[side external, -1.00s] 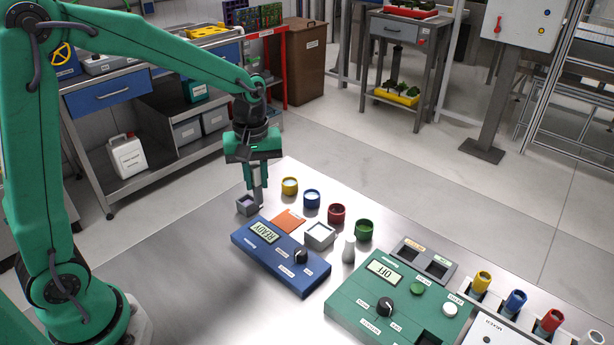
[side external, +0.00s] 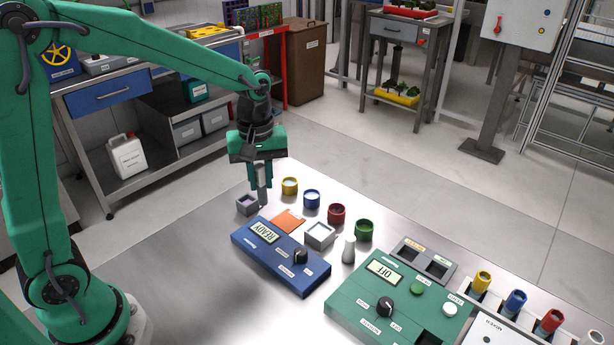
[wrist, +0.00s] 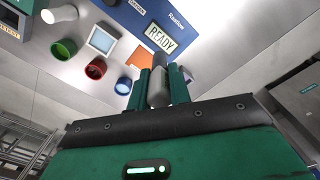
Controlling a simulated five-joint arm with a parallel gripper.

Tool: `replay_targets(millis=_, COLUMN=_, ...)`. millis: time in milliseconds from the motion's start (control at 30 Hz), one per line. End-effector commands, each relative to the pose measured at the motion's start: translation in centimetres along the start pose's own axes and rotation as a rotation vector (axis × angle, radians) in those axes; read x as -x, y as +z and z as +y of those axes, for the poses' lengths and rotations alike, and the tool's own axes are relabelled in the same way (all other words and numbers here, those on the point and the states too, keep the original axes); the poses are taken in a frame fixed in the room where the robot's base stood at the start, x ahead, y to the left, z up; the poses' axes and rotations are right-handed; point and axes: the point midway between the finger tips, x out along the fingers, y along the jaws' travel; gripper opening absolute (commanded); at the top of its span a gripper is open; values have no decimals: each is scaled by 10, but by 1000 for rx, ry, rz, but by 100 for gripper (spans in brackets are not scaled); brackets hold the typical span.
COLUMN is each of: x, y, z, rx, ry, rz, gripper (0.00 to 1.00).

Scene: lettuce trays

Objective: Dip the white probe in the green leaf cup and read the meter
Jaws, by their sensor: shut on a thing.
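My gripper (side external: 262,182) is shut on a pale grey-white probe (wrist: 158,92), which hangs upright between its fingers. The probe's lower end is beside the small grey-purple holder block (side external: 247,204), close to the table; I cannot tell whether it touches. The green cup (side external: 364,230) stands on the table to the right of my gripper and also shows in the wrist view (wrist: 64,48). The blue meter (side external: 280,258) lies in front of the gripper, its screen reading READY; its screen also shows in the wrist view (wrist: 162,38).
Yellow (side external: 290,187), blue (side external: 312,199) and red (side external: 337,214) cups form a row before the green one. An orange card (side external: 289,220), a white square dish (side external: 320,236) and a white bottle (side external: 348,250) stand between cups and meter. A green box (side external: 380,310) reads OFF.

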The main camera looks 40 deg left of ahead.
Motion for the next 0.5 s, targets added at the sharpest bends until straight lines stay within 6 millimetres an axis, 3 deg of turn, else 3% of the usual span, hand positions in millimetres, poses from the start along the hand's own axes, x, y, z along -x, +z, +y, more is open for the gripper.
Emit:
replay_targets(millis=267, x=1, y=-3, z=29, rx=-2, ry=0, rz=0, gripper=0)
replay_targets(millis=500, x=-1, y=-4, z=79, rx=-4, ry=0, rz=0, gripper=0)
